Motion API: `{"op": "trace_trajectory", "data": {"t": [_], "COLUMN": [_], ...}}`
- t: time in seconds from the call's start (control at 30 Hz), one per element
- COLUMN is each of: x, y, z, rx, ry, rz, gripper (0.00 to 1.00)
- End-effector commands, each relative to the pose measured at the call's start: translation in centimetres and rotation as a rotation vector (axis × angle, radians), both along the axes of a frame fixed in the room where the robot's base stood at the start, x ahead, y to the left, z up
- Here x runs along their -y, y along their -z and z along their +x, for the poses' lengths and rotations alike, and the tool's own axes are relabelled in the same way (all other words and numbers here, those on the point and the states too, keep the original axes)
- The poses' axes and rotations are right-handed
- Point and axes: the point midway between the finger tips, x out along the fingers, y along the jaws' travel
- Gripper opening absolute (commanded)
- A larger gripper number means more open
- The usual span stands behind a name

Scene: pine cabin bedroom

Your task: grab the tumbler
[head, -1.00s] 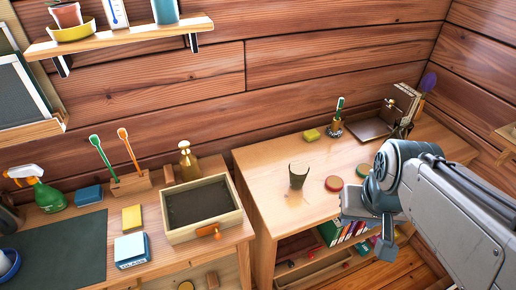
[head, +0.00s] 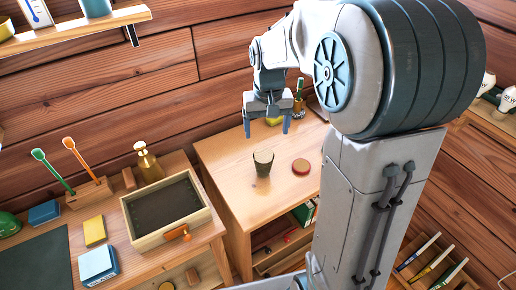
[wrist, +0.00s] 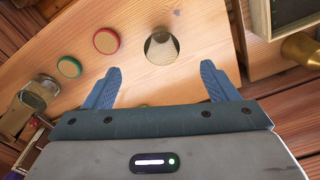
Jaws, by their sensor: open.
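The tumbler (head: 263,163) is a clear, dark-tinted glass standing upright on the right-hand wooden table. In the wrist view the tumbler (wrist: 161,48) shows from above as a round rim, beyond the fingertips and between their lines. My gripper (head: 267,130) is open and empty, with blue fingers pointing down, above the table and behind the tumbler in the head view. In the wrist view my gripper (wrist: 160,75) has its two fingers spread wide. Nothing is between the fingers, and they do not touch the tumbler.
A red-lidded round tin (head: 300,167) stands right of the tumbler. A green-rimmed round tin (wrist: 69,67) and a glass jar (wrist: 40,93) show in the wrist view. A wooden tray (head: 168,209) sits on the left table. My arm hides the table's right part.

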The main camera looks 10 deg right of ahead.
Motion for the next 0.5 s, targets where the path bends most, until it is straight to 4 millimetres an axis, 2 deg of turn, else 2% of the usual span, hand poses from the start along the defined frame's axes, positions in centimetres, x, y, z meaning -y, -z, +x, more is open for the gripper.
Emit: {"op": "trace_trajectory", "data": {"t": [0.1,0.2,0.37,0.5], "x": [0.1,0.2,0.3,0.3], "y": [1.2,1.8,3.4,6.1], "z": [2.1,3.1,3.4,3.3], "rx": [-0.028,-0.038,-0.046,-0.048], "ry": [0.009,0.013,0.016,0.016], "rz": [0.0,0.001,0.001,0.001], "gripper": [0.8,0.8,0.8,0.8]}}
